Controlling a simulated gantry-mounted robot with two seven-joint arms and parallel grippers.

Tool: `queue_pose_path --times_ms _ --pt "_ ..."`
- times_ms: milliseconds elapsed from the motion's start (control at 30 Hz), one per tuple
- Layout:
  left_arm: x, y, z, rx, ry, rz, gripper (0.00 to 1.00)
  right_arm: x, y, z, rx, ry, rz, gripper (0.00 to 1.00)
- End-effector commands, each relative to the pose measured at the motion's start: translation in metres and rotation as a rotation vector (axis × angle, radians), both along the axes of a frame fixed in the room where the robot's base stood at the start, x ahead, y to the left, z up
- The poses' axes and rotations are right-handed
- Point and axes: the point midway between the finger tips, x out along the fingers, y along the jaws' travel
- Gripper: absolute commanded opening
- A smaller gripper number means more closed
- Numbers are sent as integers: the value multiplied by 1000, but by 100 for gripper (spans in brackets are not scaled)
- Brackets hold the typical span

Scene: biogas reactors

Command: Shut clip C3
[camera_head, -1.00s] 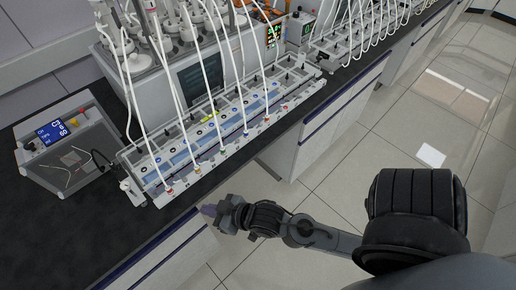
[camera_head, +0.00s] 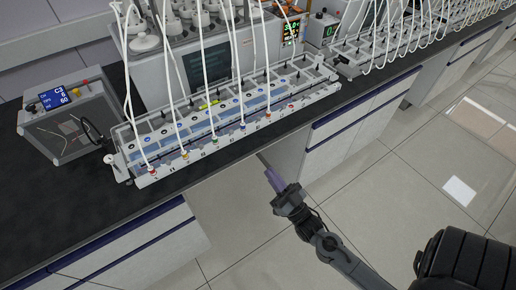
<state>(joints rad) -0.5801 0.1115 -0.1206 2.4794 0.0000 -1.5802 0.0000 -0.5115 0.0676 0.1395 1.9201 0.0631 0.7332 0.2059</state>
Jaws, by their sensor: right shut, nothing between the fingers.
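A long white clip rack (camera_head: 222,146) lies along the bench front, with several tubes running up from small coloured clips. A red clip (camera_head: 152,169), a yellow one (camera_head: 185,155), a green one (camera_head: 214,140) and a blue one (camera_head: 242,126) sit along its front rail. The labels are too small to read, so I cannot tell which clip is C3. My right gripper (camera_head: 272,178) is shut and empty, in front of the bench edge and apart from the rack. My left gripper is not in view.
A grey box with a blue display reading C3 (camera_head: 57,97) stands left of the rack. A large reactor unit (camera_head: 190,62) stands behind it. A second rack with tubes (camera_head: 375,50) is further right. The black bench top (camera_head: 60,205) is clear at front left.

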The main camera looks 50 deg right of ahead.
Motion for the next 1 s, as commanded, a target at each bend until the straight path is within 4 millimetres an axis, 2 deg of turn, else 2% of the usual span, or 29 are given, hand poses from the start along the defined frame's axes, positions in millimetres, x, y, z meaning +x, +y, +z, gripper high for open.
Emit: queue_pose_path --times_ms 100,667,867,1000 --pt "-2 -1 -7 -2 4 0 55 2 0 -2 1 -9 -2 0" --pt "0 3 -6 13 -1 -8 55 8 0 3 2 -10 -1 0" --pt "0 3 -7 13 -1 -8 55 29 -1 17 1 -13 -1 0" --pt "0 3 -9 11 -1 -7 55 50 -3 32 1 -14 -1 0"
